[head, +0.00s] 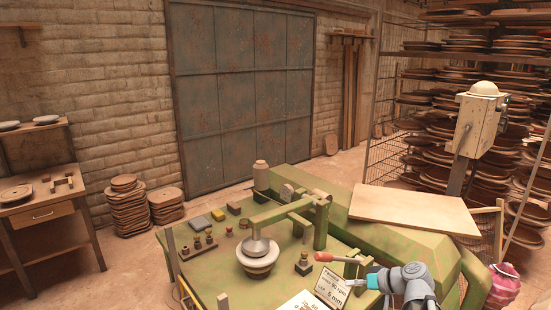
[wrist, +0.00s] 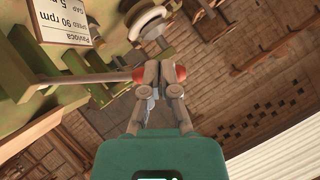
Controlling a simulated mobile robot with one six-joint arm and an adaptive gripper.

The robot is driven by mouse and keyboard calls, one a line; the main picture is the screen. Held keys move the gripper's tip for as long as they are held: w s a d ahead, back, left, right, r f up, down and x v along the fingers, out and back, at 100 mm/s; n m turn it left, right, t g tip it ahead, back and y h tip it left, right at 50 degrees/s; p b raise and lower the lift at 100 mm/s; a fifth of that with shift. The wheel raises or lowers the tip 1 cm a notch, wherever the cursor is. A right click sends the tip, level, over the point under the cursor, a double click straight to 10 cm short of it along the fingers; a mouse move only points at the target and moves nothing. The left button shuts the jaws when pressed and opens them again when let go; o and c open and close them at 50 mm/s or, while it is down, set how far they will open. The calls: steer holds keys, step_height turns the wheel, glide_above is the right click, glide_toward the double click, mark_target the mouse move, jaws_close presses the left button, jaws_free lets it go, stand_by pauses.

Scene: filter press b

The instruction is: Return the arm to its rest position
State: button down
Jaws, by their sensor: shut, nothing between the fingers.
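My gripper (head: 347,283) is low at the right of the green machine table in the head view, pointing left. In the wrist view my gripper (wrist: 159,72) has its two fingers together, with nothing held between them. A lever with a red handle (head: 323,257) stands near the fingertips, a little above and left of them in the head view. In the wrist view the red handle (wrist: 180,73) shows on both sides of the fingers, which hide its middle. I cannot tell whether they touch it.
The green machine (head: 345,230) carries a pale round press head and bowl (head: 257,262). A sign reading 90 rpm (head: 333,287) stands close to my gripper. A wooden board (head: 413,208) lies behind, beside a control box (head: 477,123).

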steer(key=s+a+f+m+g+h, duration=0.2)
steer(key=s+a+f+g+h, duration=0.4)
steer(key=s+f+h, duration=0.2)
steer(key=shift+s+f+m+g+h, duration=0.4)
steer(key=shift+f+h, duration=0.15)
steer(key=shift+h, duration=0.45)
